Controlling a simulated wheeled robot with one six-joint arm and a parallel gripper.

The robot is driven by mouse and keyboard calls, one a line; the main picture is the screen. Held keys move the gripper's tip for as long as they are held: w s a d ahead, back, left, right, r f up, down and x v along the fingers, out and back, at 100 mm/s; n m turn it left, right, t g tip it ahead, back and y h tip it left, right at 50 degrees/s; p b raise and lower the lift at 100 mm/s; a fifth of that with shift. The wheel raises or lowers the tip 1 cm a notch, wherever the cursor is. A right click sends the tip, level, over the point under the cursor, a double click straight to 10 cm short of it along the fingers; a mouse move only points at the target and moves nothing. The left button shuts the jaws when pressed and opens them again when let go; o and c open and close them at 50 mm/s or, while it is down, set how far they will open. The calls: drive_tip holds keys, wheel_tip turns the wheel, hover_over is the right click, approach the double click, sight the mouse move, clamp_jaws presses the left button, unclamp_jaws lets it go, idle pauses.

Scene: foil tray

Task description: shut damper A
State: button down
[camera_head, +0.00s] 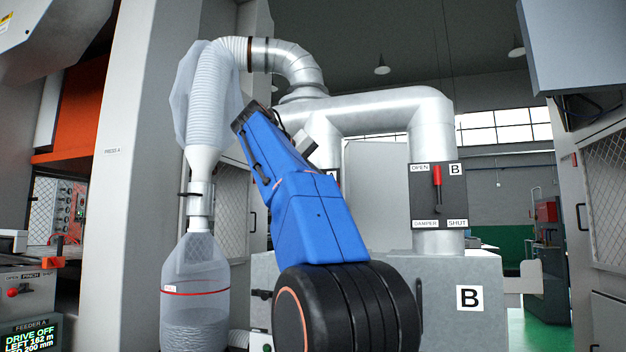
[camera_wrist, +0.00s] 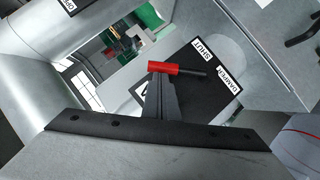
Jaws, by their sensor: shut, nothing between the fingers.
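Damper A's dark plate (camera_wrist: 226,68) shows in the wrist view, turned, with its SHUT and DAMPER labels readable. Its lever has a red grip (camera_wrist: 177,68) and a dark shaft running right. My gripper (camera_wrist: 156,76) is shut and empty, its dark fingertips right at the red grip's left part; I cannot tell if they touch. They cover part of the plate and another label. In the head view my blue arm hides most of damper A; only its A label (camera_head: 332,175) shows. I cannot tell the lever's exact setting.
Damper B (camera_head: 437,196), with its red lever up, stands right of my arm in the head view. A clear filter vessel (camera_head: 195,290) and ribbed hose (camera_head: 210,100) stand close on the left. A grey cabinet (camera_head: 510,315) marked B lies below damper B.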

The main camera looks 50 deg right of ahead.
drive_tip(key=s+d+f+m+t+y, duration=0.2)
drive_tip(key=s+f+m+t+y, duration=0.1)
drive_tip(key=s+f+m+t, duration=0.1)
drive_tip(key=shift+s+f+m+t, duration=0.4)
drive_tip(key=shift+f+m+t, duration=0.1)
drive_tip(key=shift+f, duration=0.3)
idle(0.5)
drive_tip(key=w+d+r+v, duration=0.1)
drive_tip(key=r+v, duration=0.1)
drive_tip(key=v, duration=1.1)
drive_tip(key=shift+d+r, duration=0.15)
drive_tip(key=shift+r, duration=0.1)
drive_tip(key=shift+s, duration=0.1)
